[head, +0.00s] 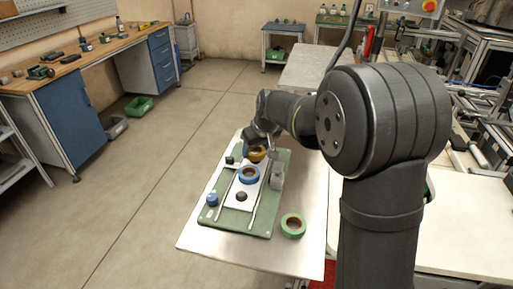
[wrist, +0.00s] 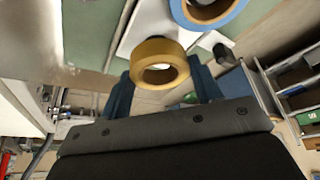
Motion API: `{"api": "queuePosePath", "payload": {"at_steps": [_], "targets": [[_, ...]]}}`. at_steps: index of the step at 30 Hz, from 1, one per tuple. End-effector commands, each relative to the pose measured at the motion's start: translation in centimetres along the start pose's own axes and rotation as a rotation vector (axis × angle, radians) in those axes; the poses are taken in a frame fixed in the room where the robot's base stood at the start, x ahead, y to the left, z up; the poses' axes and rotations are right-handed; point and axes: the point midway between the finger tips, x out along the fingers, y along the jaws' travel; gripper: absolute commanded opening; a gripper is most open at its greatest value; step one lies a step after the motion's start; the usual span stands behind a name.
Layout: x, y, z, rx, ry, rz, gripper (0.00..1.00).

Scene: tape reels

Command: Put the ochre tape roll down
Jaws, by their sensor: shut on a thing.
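The ochre tape roll (wrist: 160,48) is between the two blue fingers of my gripper (wrist: 160,70) in the wrist view, and the gripper is shut on it. In the head view the ochre roll (head: 256,155) shows partly behind my gripper (head: 262,143), over the far end of the green board (head: 268,207). I cannot tell whether it touches the board. A blue tape roll (head: 249,182) lies on the white strip in the board's middle, just nearer than the ochre roll. It also shows at the top of the wrist view (wrist: 232,14).
A green tape roll (head: 293,233) lies on the pale table (head: 312,200), right of the board. Black knobs and thin rods are on the board.

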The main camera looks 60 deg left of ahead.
Motion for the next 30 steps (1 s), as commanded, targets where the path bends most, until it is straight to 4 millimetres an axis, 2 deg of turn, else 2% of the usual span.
{"api": "queuePosePath", "payload": {"at_steps": [19, 20, 22, 30], "targets": [[1.0, 0.0, 0.5, -0.001, 0.000, 0.000, 0.36], [1.0, 0.0, 0.5, -0.001, 0.000, 0.000, 0.64], [1.0, 0.0, 0.5, -0.001, 0.000, 0.000, 0.78], [1.0, 0.0, 0.4, -0.001, 0.000, 0.000, 0.80]]}}
